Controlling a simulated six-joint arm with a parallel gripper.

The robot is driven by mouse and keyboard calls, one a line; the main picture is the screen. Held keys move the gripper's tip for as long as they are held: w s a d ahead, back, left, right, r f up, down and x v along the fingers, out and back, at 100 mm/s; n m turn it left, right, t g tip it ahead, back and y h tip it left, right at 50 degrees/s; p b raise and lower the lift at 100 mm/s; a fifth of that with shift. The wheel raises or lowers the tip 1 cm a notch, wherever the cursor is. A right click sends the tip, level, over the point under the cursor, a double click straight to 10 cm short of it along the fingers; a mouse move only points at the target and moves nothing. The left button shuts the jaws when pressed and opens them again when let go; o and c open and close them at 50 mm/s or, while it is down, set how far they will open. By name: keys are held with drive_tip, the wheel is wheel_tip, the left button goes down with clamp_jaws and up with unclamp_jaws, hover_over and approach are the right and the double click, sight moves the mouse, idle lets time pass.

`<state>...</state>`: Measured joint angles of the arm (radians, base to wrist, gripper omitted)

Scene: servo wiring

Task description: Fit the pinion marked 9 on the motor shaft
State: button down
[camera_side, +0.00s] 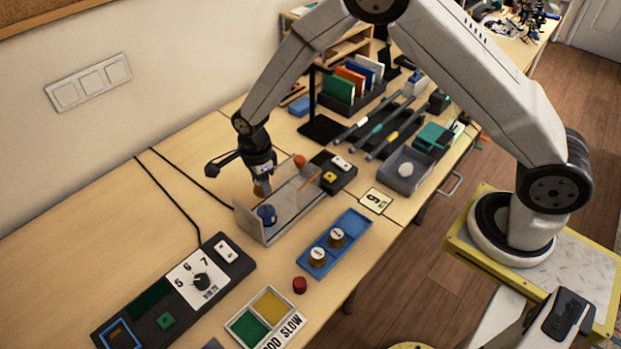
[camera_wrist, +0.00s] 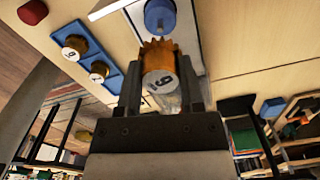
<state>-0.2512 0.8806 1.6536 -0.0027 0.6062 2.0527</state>
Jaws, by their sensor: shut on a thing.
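My gripper (camera_side: 262,184) is shut on a brass-orange toothed pinion (camera_wrist: 160,70). Its white end label carries a digit that looks like a 9, seen tilted. In the side view the pinion is a small orange patch below the jaws. It is held above the grey motor bracket (camera_side: 285,217), apart from the blue motor (camera_side: 266,215). The motor also shows in the wrist view (camera_wrist: 160,15), just beyond the pinion. I cannot make out the motor shaft clearly. Two more pinions with white labels (camera_side: 318,256) (camera_side: 337,238) stand in the blue tray (camera_side: 353,223).
A card marked 9 (camera_side: 375,201) lies right of the bracket. A black switch box (camera_side: 334,172) stands behind it. A dial panel (camera_side: 185,290), a red cap (camera_side: 300,284) and a green-yellow tray (camera_side: 251,338) are in front. The table's left side is clear except for cables.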

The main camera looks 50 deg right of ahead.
drive_tip(key=shift+f, duration=0.3)
drive_tip(key=shift+f, duration=2.7)
drive_tip(key=shift+f, duration=0.6)
drive_tip(key=c, duration=0.5)
unclamp_jaws()
drive_tip(key=shift+r, duration=5.5)
